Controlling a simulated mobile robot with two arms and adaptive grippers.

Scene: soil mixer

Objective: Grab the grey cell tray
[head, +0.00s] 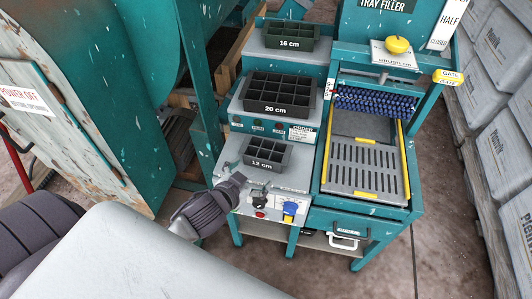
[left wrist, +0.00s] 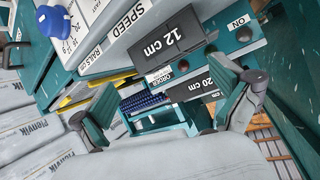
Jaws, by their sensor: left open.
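Three dark cell trays stand on stepped grey shelves. The dark grey tray marked 12 cm (head: 267,153) is on the lowest step, the blackish one marked 20 cm (head: 280,93) on the middle step, and the one marked 16 cm (head: 289,36) on top. Which one counts as the grey tray is hard to tell by colour. My left gripper (head: 250,187) is just in front of the 12 cm tray, apart from it, open and empty. In the left wrist view, the 12 cm tray (left wrist: 168,42) and 20 cm tray (left wrist: 196,84) show sideways beyond the spread fingers (left wrist: 168,101). My right gripper is out of view.
The tray filler with a slotted grey bed (head: 367,167) and blue brush roller (head: 374,101) stands right of the shelves. A blue knob (head: 290,208) is on the front panel. A teal machine (head: 75,120) stands left; stacked bags (head: 498,130) stand right.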

